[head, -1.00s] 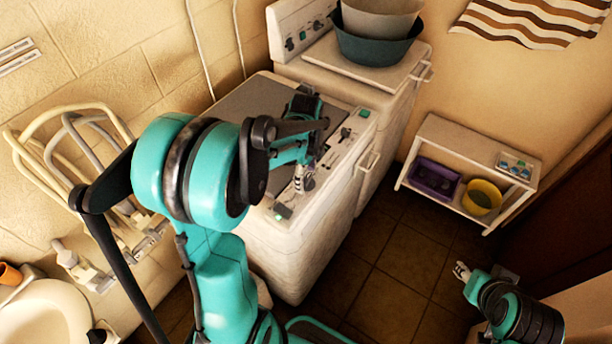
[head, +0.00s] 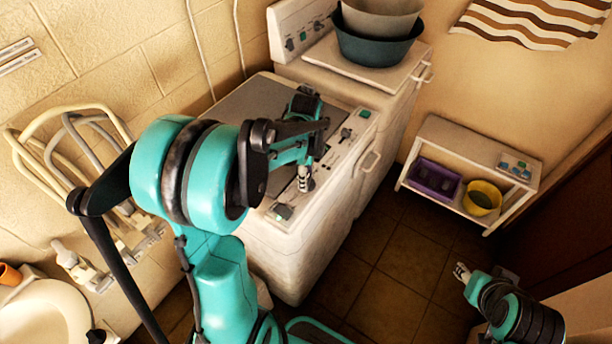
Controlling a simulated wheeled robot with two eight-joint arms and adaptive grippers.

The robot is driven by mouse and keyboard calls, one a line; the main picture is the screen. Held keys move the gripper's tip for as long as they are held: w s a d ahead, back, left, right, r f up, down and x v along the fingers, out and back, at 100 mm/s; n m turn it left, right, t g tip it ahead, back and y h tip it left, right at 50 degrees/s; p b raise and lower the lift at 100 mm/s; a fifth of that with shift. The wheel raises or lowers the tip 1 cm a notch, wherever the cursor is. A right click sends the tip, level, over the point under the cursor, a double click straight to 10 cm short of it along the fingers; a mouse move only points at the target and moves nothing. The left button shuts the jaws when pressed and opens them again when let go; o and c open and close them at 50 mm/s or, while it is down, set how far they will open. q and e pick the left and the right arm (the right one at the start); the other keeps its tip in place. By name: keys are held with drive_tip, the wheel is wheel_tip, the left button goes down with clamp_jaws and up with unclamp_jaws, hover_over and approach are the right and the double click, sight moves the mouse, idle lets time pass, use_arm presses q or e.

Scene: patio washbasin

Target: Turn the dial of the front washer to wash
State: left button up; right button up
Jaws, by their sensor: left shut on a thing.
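The front washer (head: 285,240) is the white machine in the middle, with a control strip along the front edge of its top. A dark knob (head: 346,132) shows at the far end of the strip, and another dark control (head: 282,211) at its near end. My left gripper (head: 305,182) points down onto the middle of the strip and is shut on a dial, which its fingers and arm mostly hide. The dial's setting cannot be read. My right gripper (head: 461,270) is at the lower right, far from the washer; its finger opening is too small to tell.
A second white machine (head: 385,76) stands behind, with a dark basin (head: 375,47) on it. A small white shelf (head: 450,140) holds a purple crate (head: 434,178) and a yellow bucket (head: 481,197). Tiled floor (head: 400,270) is clear between the washer and shelf.

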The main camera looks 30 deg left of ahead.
use_arm(q)
drive_tip(key=n, duration=0.8)
drive_tip(key=shift+s+d+b, duration=0.1)
drive_tip(key=shift+b, duration=0.3)
drive_tip(key=n, duration=0.7)
drive_tip(key=shift+d, duration=0.1)
drive_tip(key=n, duration=0.4)
drive_tip(key=shift+b, duration=0.3)
drive_tip(key=n, duration=0.3)
drive_tip(key=shift+d+n, duration=0.1)
drive_tip(key=shift+n, duration=0.2)
drive_tip(key=n, duration=0.3)
drive_tip(key=shift+n, duration=2.2)
